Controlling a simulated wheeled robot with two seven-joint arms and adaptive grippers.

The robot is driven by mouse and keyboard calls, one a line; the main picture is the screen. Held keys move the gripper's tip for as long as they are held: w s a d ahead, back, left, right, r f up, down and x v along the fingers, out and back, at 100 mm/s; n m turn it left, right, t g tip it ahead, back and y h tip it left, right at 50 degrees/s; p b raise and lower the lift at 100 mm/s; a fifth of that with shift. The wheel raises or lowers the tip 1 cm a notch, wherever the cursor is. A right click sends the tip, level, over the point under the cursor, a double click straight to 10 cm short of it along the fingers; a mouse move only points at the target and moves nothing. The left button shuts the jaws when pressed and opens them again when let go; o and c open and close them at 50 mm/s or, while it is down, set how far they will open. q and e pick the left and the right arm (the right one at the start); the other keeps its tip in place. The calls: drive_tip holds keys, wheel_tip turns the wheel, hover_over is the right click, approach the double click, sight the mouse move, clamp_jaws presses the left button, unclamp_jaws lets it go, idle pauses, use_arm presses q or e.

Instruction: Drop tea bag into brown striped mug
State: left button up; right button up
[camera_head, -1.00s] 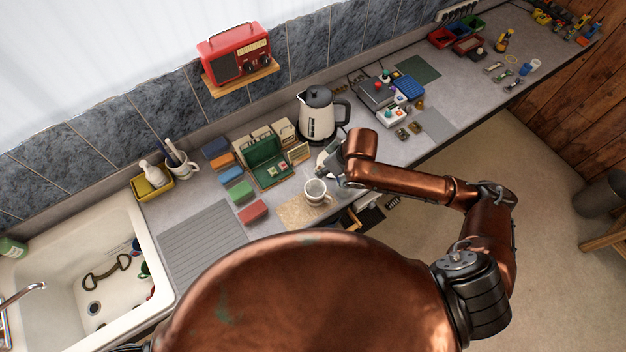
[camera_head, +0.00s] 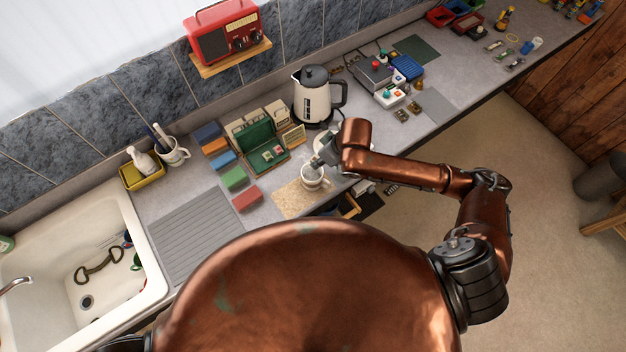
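A white mug (camera_head: 312,181) stands on a tan mat (camera_head: 290,201) on the counter; its stripes are too small to make out. My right gripper (camera_head: 318,163) is at the rim of the mug, above its opening. Its fingers are small and partly hidden by the wrist, so I cannot tell whether they are open or shut. No tea bag can be made out at the fingers. A green open tea box (camera_head: 257,143) with small packets stands just left of and behind the mug. My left gripper is not in view.
A kettle (camera_head: 313,97) stands behind the mug. Coloured boxes (camera_head: 234,178) lie to the left. A ribbed drainboard (camera_head: 193,233) and sink (camera_head: 88,265) are farther left. An open drawer (camera_head: 349,205) sits below the counter edge.

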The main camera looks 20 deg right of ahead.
drive_tip(key=shift+r, duration=0.1)
drive_tip(key=o, duration=0.8)
drive_tip(key=shift+c, duration=0.2)
drive_tip(key=v, duration=1.2)
drive_tip(key=shift+s, duration=0.1)
